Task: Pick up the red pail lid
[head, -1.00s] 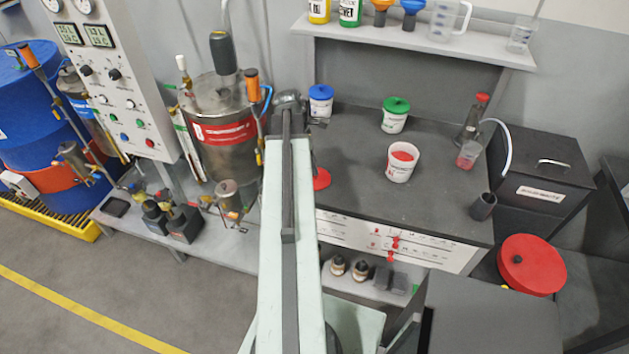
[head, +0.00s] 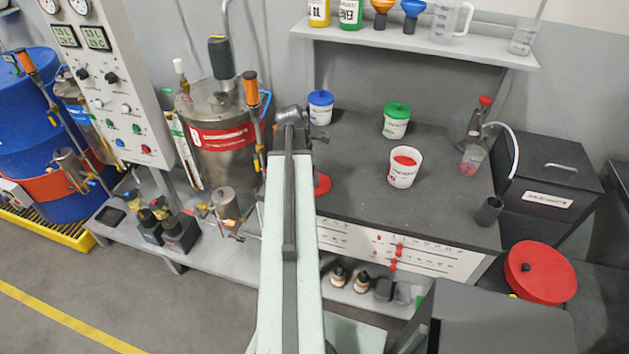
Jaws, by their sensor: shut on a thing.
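The red pail lid (head: 322,184) shows only as a red edge at the right side of my arm, low over or on the dark bench top; the rest of it is hidden behind the arm. My gripper (head: 307,137) is at the far end of the arm, mostly covered by the arm. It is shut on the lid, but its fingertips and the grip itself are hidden. I cannot tell whether the lid touches the bench. An open white pail (head: 402,174) with red contents stands to the right of the lid.
On the dark bench (head: 350,210) stand a blue-lidded pail (head: 321,106), a green-lidded pail (head: 396,120) and a flask (head: 478,121). A steel vessel (head: 222,157) stands close left of the arm. A shelf (head: 420,50) hangs behind. The bench's middle front is clear.

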